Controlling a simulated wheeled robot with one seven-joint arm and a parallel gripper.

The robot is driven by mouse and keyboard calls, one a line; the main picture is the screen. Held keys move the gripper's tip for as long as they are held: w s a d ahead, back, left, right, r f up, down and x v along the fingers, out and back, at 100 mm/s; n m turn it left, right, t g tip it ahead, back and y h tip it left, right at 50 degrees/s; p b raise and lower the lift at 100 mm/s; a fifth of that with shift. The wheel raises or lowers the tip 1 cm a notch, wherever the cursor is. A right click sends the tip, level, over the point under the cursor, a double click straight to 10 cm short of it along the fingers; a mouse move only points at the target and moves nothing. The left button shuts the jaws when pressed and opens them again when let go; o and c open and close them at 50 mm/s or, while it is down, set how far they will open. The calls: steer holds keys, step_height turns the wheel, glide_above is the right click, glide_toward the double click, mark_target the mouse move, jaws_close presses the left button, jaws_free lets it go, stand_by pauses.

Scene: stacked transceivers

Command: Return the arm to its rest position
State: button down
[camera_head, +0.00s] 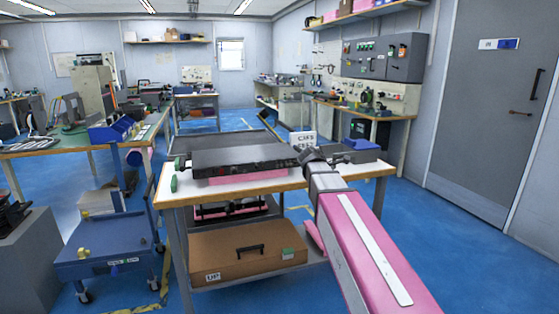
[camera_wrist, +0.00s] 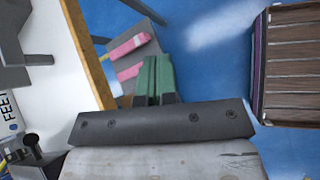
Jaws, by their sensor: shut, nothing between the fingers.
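In the head view, my pink and grey arm extends from the lower right to the near edge of the white-topped table (camera_head: 345,172). My gripper is not clearly visible there. In the wrist view, my gripper (camera_wrist: 155,65) shows green fingers close together, shut and empty. They appear beside the table edge, with blue floor and a grey surface beyond. A flat black transceiver (camera_head: 240,158) lies on the table, left of the arm's end, with a pink-sided unit (camera_head: 250,178) under it.
A dark grey box (camera_head: 355,150) sits on the table's right part. A brown case (camera_head: 247,254) lies on the lower shelf. A blue cart (camera_head: 107,260) stands left of the table. A slatted wooden object (camera_wrist: 292,65) is at the wrist view's right. Floor at the right is clear.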

steer(key=s+a+f+m+g+y, duration=0.1)
steer(key=s+f+m+y, duration=0.2)
steer(key=f, duration=0.6)
steer(key=s+a+f+m+g+y, duration=0.1)
steer(key=s+f+m+y, duration=0.1)
steer(key=s+f+m, duration=0.6)
steer(key=s+a+f+m+g+y, duration=0.1)
steer(key=s+f+m+y, duration=0.2)
steer(key=s+f+m, duration=0.3)
steer(key=shift+s+a+f+y, duration=0.25)
steer(key=shift+s+f, duration=1.05)
steer(key=shift+f, duration=1.2)
